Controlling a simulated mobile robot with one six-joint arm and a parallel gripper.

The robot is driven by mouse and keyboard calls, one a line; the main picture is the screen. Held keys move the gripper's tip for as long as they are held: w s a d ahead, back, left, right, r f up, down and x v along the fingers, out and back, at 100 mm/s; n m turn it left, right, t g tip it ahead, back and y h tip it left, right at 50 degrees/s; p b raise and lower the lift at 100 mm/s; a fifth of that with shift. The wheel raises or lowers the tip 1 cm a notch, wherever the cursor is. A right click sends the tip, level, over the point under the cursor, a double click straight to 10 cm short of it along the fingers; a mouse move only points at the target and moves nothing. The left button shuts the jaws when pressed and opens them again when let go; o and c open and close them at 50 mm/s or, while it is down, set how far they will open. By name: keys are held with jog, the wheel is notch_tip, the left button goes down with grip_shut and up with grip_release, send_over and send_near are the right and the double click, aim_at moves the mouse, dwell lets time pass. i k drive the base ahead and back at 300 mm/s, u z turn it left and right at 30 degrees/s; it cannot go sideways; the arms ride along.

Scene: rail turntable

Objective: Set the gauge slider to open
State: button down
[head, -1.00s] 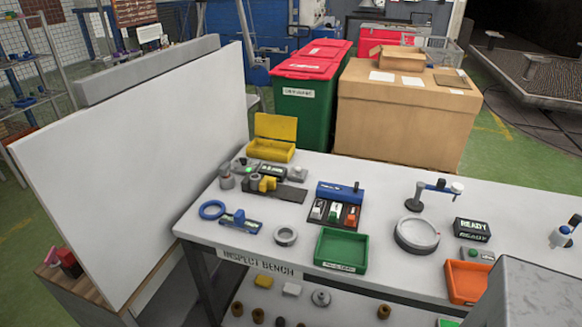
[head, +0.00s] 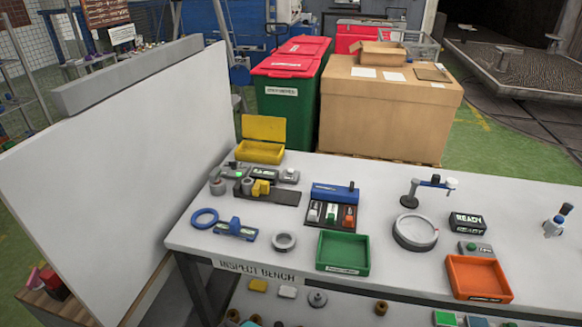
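On the bench, a dark flat rail carries a yellow block (head: 262,187) with a grey block beside it, near the left end. This looks like the gauge with its slider, but no open or shut marking is readable at this size. A blue-topped unit (head: 335,193) with a black knob stands to its right, with white, green and red pieces on a dark base in front. A blue caliper-like tool (head: 236,229) lies in front of the rail. My gripper is in no view.
The inspect bench (head: 400,268) holds a blue ring (head: 205,218), grey ring (head: 284,241), green tray (head: 343,252), orange tray (head: 478,277), round grey stand (head: 415,231) and READY display (head: 467,222). A yellow open box (head: 261,150) stands behind. A white panel (head: 120,170) rises at left.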

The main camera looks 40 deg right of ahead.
aim_at(262, 187)
jog(key=z, duration=0.9)
jog(key=k, duration=1)
jog(key=i, duration=0.85)
jog(key=z, duration=0.05)
